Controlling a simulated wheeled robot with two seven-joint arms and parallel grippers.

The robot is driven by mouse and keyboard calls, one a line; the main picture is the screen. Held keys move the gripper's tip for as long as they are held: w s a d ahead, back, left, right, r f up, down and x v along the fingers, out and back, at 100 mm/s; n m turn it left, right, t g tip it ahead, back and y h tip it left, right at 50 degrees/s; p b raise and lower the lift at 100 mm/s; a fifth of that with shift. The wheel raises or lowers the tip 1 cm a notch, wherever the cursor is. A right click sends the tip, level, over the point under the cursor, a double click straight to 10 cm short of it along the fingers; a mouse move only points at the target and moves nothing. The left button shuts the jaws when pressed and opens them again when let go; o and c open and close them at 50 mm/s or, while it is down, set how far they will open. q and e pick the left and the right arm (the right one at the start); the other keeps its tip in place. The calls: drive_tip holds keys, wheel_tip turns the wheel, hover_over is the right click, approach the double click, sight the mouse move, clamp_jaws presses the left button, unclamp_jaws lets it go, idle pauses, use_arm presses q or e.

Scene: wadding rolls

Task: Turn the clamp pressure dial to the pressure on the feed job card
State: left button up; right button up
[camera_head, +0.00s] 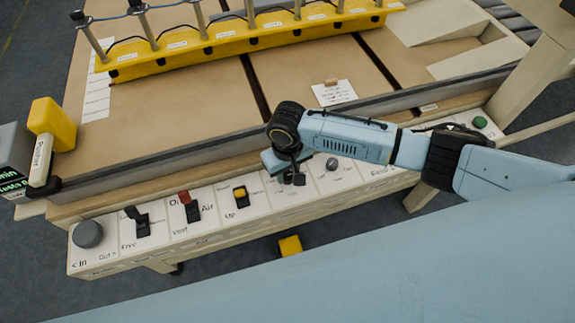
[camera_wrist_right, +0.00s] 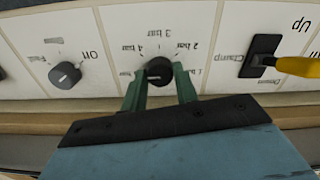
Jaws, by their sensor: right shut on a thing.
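The clamp pressure dial (camera_wrist_right: 158,70) is a dark round knob with a small pale mark on its face. Bar labels are printed in an arc around it, upside down in the right wrist view. My right gripper (camera_wrist_right: 160,88) has its green fingers on both sides of the dial, shut on it. In the head view my right gripper (camera_head: 290,168) is over the front panel and mostly hides the dial. The feed job card (camera_head: 334,92) lies on the brown tabletop; its writing is too small to read. My left gripper is out of view.
A yellow-tipped clamp switch (camera_head: 240,194) is left of the dial in the head view, and a grey knob (camera_head: 333,164) is right of it. Red (camera_head: 187,203) and black (camera_head: 138,218) switches and a large knob (camera_head: 88,234) stand further left. A yellow rail (camera_head: 200,55) crosses the table.

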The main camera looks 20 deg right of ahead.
sight(288, 175)
drive_tip(key=m+p, duration=0.1)
drive_tip(key=p, duration=0.1)
drive_tip(key=m+p, duration=0.4)
drive_tip(key=p, duration=0.1)
drive_tip(key=shift+r, duration=0.25)
drive_tip(key=shift+f+m+p, duration=0.2)
drive_tip(key=shift+m+p, duration=0.95)
drive_tip(key=shift+m, duration=0.35)
drive_tip(key=o, duration=1)
drive_tip(key=shift+c, duration=0.2)
wheel_tip(288, 175, up, 13)
drive_tip(key=p, duration=0.2)
drive_tip(key=shift+r, duration=0.2)
